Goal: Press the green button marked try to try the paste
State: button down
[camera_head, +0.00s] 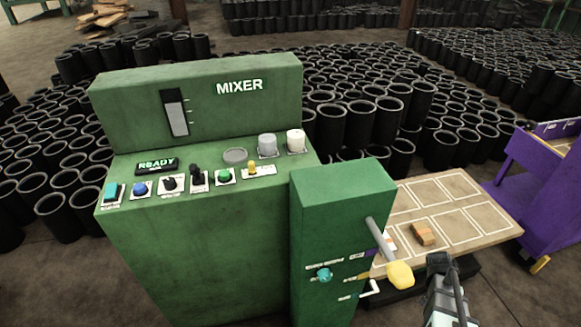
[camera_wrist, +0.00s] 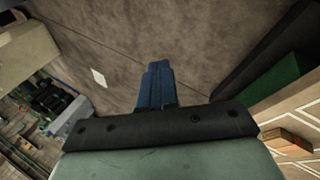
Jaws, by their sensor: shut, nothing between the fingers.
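A green button (camera_head: 224,177) sits on the sloped top of the green mixer console (camera_head: 130,190), right of a black lever; I cannot read its label. My gripper (camera_head: 438,263) is at the lower right in the head view, beyond the green side box and well away from the button. It holds nothing. In the wrist view its blue fingers (camera_wrist: 155,84) are together above bare floor. The button does not show in the wrist view.
A green side box (camera_head: 340,220) with a yellow-ended lever (camera_head: 399,274) stands between my gripper and the console. A marked wooden board (camera_head: 470,230) carries a brown block (camera_head: 423,233). A purple stand (camera_head: 540,180) is at the right. Black sleeves (camera_head: 350,110) crowd the floor behind.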

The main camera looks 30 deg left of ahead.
jog(key=w+a+r+m+t+h, duration=0.1)
jog(key=w+r+m+t, duration=0.1)
jog(key=w+r, duration=0.55)
jog(key=w+a+r+m+t+h, duration=0.1)
jog(key=w+r, duration=0.4)
jog(key=r, duration=0.5)
jog(key=w+a+r+m+t+h, duration=0.1)
jog(key=w+r+m+t, duration=0.1)
jog(key=w+r, duration=0.55)
jog(key=w+a+r+m+t, duration=0.1)
jog(key=a+r, duration=0.4)
jog(key=r, duration=0.2)
jog(key=a+r+m+t, duration=0.1)
jog(key=a+r, duration=0.3)
jog(key=r, duration=0.3)
jog(key=s+a+r+t+y, duration=0.15)
jog(key=s+a, duration=0.25)
jog(key=a, duration=0.8)
jog(key=s+a+r+y, duration=0.15)
jog(key=s+a, duration=0.25)
jog(key=a, duration=0.8)
jog(key=s+a+r+t, duration=0.1)
jog(key=s+a+r, duration=0.2)
jog(key=a, duration=0.9)
jog(key=s+a+r+y, duration=0.2)
jog(key=s+a, duration=1)
jog(key=s+a+r+y, duration=0.2)
jog(key=s+a, duration=1)
jog(key=s, duration=0.1)
jog(key=shift+s, duration=0.25)
